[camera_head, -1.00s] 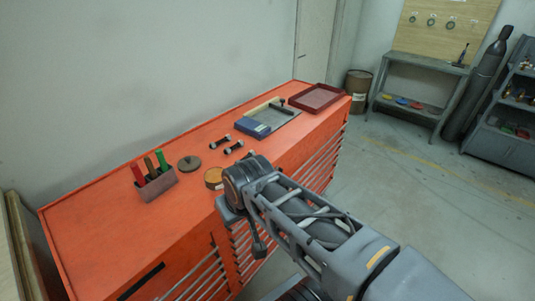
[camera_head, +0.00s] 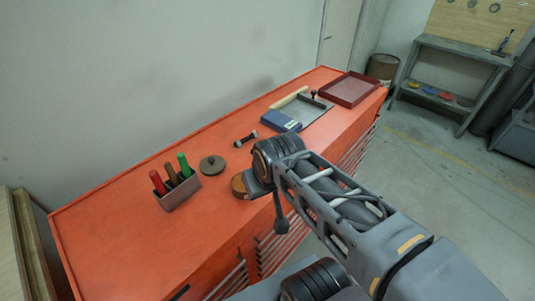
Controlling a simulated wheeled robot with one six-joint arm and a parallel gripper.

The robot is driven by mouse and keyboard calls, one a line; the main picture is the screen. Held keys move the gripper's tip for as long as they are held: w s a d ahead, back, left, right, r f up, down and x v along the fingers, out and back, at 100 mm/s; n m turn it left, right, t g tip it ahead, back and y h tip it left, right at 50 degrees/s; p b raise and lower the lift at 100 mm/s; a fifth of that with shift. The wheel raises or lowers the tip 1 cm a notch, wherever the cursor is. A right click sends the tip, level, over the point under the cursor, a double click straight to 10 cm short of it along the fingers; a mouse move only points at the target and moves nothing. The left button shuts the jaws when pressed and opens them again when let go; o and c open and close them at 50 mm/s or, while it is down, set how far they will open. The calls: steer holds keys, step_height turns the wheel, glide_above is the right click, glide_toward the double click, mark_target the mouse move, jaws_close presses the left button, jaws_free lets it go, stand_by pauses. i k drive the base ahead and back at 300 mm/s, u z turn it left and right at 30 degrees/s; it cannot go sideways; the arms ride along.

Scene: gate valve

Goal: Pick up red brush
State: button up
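A red handle (camera_head: 157,182), which looks like the red brush, stands upright in a small grey holder (camera_head: 181,197) on the orange cabinet top. A brown handle (camera_head: 171,173) and a green handle (camera_head: 184,164) stand beside it in the same holder. The lower ends of all three are hidden inside the holder. My arm reaches in from the lower right and ends right of the holder, well apart from it. I cannot make out gripper fingers in this view.
The orange cabinet top (camera_head: 120,235) also bears a dark round disc (camera_head: 212,165), a brownish round piece (camera_head: 239,186), a dark bolt-like piece (camera_head: 246,139), a blue box (camera_head: 281,121) and a red tray (camera_head: 349,89). A wall runs behind. The cabinet top left of the holder is clear.

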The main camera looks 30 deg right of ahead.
mark_target(155, 177)
steer(key=k, duration=0.45)
steer(key=u, duration=0.65)
steer(key=i, duration=0.5)
steer(key=u, duration=0.05)
